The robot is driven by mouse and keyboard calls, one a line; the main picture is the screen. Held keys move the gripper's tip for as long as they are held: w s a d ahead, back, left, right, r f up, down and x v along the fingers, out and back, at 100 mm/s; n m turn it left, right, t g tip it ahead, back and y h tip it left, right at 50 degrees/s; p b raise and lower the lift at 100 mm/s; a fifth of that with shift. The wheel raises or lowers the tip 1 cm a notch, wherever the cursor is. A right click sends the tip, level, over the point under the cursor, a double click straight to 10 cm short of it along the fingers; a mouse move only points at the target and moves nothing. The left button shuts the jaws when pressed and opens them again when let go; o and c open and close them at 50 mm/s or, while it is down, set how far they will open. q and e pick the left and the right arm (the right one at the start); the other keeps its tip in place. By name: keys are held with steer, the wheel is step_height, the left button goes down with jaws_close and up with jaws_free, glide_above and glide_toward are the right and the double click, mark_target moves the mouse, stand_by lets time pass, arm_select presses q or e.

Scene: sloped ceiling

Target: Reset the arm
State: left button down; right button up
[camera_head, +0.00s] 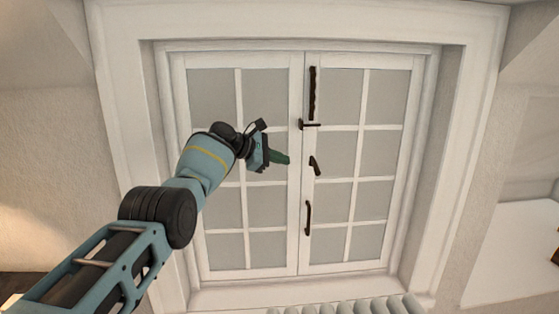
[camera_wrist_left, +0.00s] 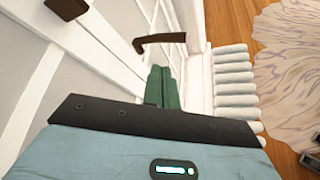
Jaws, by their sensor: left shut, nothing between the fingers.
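My left arm comes in from the lower left in the head view, reaching up in front of the window. My left gripper (camera_head: 286,160) has green fingers held together, with nothing between them. It is in front of the left sash, close to the middle post and just left of the dark window handle (camera_head: 315,165). In the left wrist view the shut green fingers (camera_wrist_left: 163,86) point away from the camera, below a dark handle (camera_wrist_left: 160,40). I cannot tell whether they touch the window. My right gripper is in neither view.
The two-sash white window (camera_head: 335,200) appears shut in its deep frame. More dark fittings (camera_head: 308,217) line the middle post. A white ribbed radiator (camera_head: 350,306) stands below. The left wrist view shows wooden floor (camera_wrist_left: 225,20) and a pale patterned rug (camera_wrist_left: 290,60).

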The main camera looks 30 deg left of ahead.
arm_select(q)
steer(key=shift+s+a+r, duration=0.1)
steer(key=shift+s+a, duration=0.1)
steer(key=shift+s, duration=0.05)
stand_by(0.5)
